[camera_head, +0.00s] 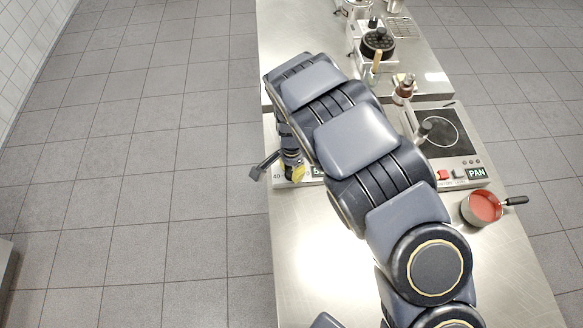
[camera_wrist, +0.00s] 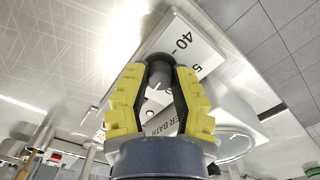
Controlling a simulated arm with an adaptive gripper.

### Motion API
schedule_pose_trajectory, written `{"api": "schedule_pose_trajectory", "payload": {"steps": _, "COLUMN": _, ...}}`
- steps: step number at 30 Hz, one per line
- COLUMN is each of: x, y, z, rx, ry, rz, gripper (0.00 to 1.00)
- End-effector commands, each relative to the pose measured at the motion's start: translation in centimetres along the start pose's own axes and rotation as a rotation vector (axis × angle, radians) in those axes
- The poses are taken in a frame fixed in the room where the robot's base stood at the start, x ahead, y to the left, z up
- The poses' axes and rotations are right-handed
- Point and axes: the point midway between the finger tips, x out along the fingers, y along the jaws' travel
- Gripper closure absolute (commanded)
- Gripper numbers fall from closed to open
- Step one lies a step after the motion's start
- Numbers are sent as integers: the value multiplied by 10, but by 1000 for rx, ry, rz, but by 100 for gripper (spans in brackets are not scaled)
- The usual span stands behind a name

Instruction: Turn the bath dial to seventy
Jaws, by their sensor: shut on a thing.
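The bath dial (camera_wrist: 160,70) is a dark round knob on a pale panel (camera_wrist: 205,52) in the wrist view. The yellow fingers of my gripper (camera_wrist: 159,76) stand on either side of it and are shut on it. The panel shows "40" beside the dial, part of a "5", and lettering ending in "ER BATH". The rest of the scale and the dial's exact setting are hidden. In the head view my gripper (camera_head: 292,170) is at the left front edge of the counter, and my arm covers the dial and most of the bath.
A bottle (camera_head: 404,88) and a dark round appliance (camera_head: 378,42) are farther back. The counter's front left (camera_head: 310,255) is clear.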

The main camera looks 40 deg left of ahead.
Motion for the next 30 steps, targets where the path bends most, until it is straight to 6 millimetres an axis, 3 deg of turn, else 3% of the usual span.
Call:
{"api": "schedule_pose_trajectory", "payload": {"steps": 23, "x": 1, "y": 0, "z": 1, "rx": 100, "ry": -1, "rz": 1, "gripper": 100}}
{"api": "schedule_pose_trajectory", "payload": {"steps": 24, "x": 1, "y": 0, "z": 1, "rx": 100, "ry": -1, "rz": 1, "gripper": 64}}
{"api": "schedule_pose_trajectory", "payload": {"steps": 25, "x": 1, "y": 0, "z": 1, "rx": 100, "ry": -2, "rz": 1, "gripper": 51}}
{"api": "schedule_pose_trajectory", "payload": {"steps": 26, "x": 1, "y": 0, "z": 1, "rx": 100, "ry": -1, "rz": 1, "gripper": 44}}
{"api": "schedule_pose_trajectory", "payload": {"steps": 30, "x": 1, "y": 0, "z": 0, "rx": 99, "ry": -1, "rz": 0, "gripper": 44}}
